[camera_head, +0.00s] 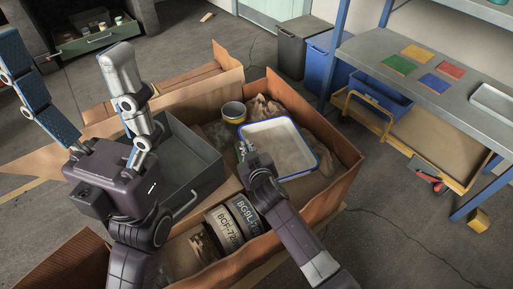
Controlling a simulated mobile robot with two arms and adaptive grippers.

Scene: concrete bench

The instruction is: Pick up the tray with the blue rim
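The tray with the blue rim (284,146) is pale inside and lies in the right part of a large open cardboard box. My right gripper (243,149) is at the tray's left edge, small in view. Its fingers overlap the rim area, and I cannot tell whether they are closed on it. My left gripper (64,50) is raised at the left with its two fingers spread wide and nothing between them. It is well apart from the tray.
The cardboard box (345,178) also holds a grey bin (205,158), a round tin (234,112) and labelled cylinders (228,229). A metal bench (455,106) with coloured squares stands at right. A blue crate (381,97) and a grey bin (297,48) stand behind.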

